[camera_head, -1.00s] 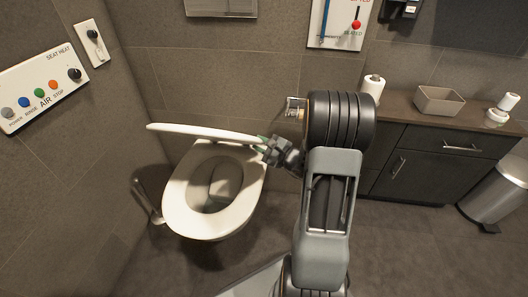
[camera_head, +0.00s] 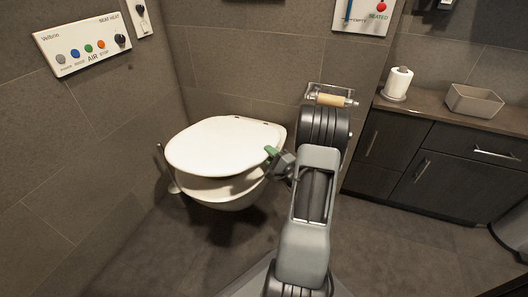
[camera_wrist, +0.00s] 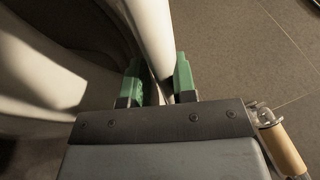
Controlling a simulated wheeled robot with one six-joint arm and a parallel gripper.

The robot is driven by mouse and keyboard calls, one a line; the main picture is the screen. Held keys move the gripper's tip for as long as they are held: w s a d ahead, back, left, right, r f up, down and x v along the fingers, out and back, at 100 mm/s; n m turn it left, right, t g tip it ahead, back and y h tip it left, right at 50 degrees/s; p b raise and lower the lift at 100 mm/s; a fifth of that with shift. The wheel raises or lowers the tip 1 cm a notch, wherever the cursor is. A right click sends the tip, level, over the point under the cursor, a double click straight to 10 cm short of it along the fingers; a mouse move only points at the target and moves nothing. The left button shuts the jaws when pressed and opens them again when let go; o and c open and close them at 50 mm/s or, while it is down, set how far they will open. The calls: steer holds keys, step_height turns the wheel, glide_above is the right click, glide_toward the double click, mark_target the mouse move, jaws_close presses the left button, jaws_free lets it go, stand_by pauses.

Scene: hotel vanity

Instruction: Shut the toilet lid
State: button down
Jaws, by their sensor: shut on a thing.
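The white toilet lid (camera_head: 222,146) is low over the toilet bowl (camera_head: 228,197) in the head view, tilted, with a gap between its front edge and the seat below. My gripper (camera_head: 272,155) is at the right edge of the lid, its green fingertips on the rim. In the wrist view the lid's edge (camera_wrist: 153,38) runs between the two green fingers of my gripper (camera_wrist: 160,80), which are shut on it. The inside of the bowl is hidden by the lid.
A wall panel with coloured buttons (camera_head: 84,44) is at the left. A toilet paper holder (camera_head: 330,98) is on the wall behind my arm. A dark vanity cabinet (camera_head: 440,165) stands at the right.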

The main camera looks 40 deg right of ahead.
steer(key=shift+w+a, duration=0.15)
steer(key=c, duration=1.2)
jaws_free()
steer(key=shift+w, duration=0.1)
steer(key=shift+o, duration=1.4)
steer(key=shift+s+d, duration=0.2)
steer(key=shift+s, duration=0.05)
steer(key=p+v, duration=0.3)
steer(key=v, duration=1)
steer(key=shift+s+f, duration=0.25)
steer(key=shift+s, duration=0.05)
